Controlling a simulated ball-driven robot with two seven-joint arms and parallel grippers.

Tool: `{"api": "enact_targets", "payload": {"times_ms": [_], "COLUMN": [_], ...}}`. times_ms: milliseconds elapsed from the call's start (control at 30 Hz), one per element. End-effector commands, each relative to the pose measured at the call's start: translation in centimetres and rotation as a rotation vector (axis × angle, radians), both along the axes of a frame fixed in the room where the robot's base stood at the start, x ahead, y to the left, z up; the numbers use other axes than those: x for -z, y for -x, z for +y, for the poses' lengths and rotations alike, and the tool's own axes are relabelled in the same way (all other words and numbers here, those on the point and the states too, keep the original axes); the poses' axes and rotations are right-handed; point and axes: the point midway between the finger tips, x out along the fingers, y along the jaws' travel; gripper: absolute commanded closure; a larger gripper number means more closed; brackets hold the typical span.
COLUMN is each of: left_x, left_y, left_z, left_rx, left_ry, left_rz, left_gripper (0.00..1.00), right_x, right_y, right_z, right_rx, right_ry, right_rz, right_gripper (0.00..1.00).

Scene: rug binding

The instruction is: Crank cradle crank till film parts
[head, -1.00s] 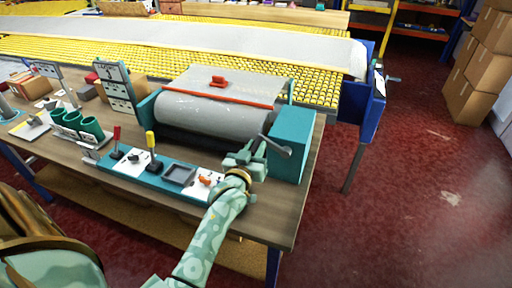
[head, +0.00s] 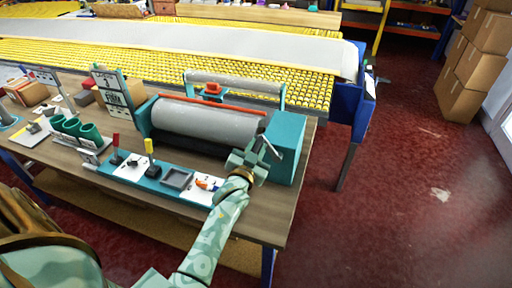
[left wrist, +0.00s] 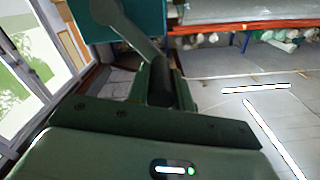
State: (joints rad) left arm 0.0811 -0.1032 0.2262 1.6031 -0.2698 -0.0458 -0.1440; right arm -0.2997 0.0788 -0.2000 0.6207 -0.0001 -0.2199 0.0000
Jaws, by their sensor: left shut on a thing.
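The teal cradle (head: 288,148) stands on the wooden bench and carries a fat grey film roll (head: 200,122). A thinner pale roller (head: 235,85) lies behind it, with a red bar (head: 230,106) and a small red-orange piece (head: 211,90) between them. No pale sheet shows stretched across this gap. My left gripper (head: 247,161) is shut on the handle of the crank (head: 269,146) at the cradle's right end. In the left wrist view the crank arm (left wrist: 128,28) slopes to a dark grip (left wrist: 161,85) between the fingers. My right gripper is not in view.
In front lies a teal control strip with a red lever (head: 116,150), a yellow lever (head: 150,157) and a small tray (head: 177,178). Green cups (head: 75,127) stand to the left. A yellow roller conveyor (head: 310,83) runs behind. Boxes (head: 470,65) stack at right; red floor is clear.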

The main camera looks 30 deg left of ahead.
Motion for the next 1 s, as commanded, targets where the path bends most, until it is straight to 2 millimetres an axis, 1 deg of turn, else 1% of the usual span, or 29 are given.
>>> {"api": "enact_targets", "payload": {"times_ms": [33, 200, 567, 600, 667, 700, 1000], "left_x": [-0.54, -0.52, -0.37, -0.36, -0.33, -0.30, -0.23], "left_y": [-0.14, -0.12, -0.09, -0.09, -0.07, -0.06, 0.03], "left_z": [-0.16, -0.15, -0.13, -0.13, -0.10, -0.09, 0.01], "left_rx": [0.003, 0.003, 0.002, 0.003, 0.001, 0.001, 0.000], "left_ry": [-0.010, -0.038, -0.042, -0.042, -0.043, -0.042, -0.043], "left_rz": [-0.006, 0.001, 0.005, 0.006, 0.006, 0.007, 0.010], "left_gripper": [1.00, 1.00, 1.00, 0.75, 0.58, 0.56, 0.56], "right_x": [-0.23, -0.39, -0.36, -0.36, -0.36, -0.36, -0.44], "right_y": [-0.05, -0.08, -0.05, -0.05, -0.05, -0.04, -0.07], "right_z": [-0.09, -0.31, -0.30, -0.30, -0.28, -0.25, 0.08], "right_rx": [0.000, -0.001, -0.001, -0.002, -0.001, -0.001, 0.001], "right_ry": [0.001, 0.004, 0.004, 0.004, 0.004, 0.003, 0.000], "right_rz": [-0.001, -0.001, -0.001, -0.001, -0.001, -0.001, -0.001], "right_gripper": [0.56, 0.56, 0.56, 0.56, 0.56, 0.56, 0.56]}}
